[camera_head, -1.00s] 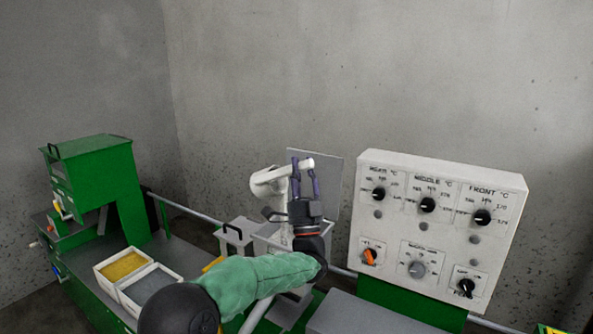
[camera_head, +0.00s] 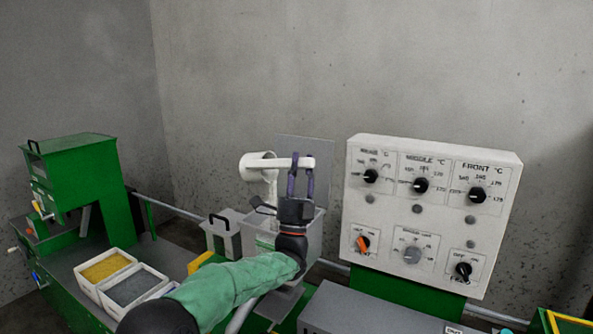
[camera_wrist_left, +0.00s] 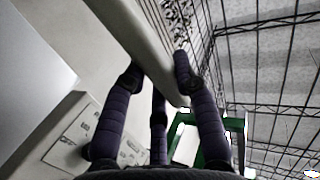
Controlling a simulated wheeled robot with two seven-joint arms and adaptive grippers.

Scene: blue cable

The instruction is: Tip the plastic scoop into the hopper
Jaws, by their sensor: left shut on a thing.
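The white plastic scoop (camera_head: 257,166) is in the head view, above the grey hopper (camera_head: 312,238). Its bowl lies on its side to the left, and its handle runs right into my left gripper (camera_head: 301,175). That gripper is shut on the handle. A pale streak hangs below the bowl toward the hopper; it looks like falling pellets, but I cannot be sure. The hopper's grey lid (camera_head: 318,150) stands open behind. The scoop handle (camera_wrist_left: 150,50) also shows between the fingers in the left wrist view. My arm hides part of the hopper. My right gripper is not in view.
A white control panel (camera_head: 432,235) with several knobs stands close to the right of the hopper. A grey lidded box (camera_head: 222,238) is to its left. Trays of yellow (camera_head: 104,267) and grey pellets (camera_head: 137,288) sit at the lower left, before a green machine (camera_head: 75,175).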

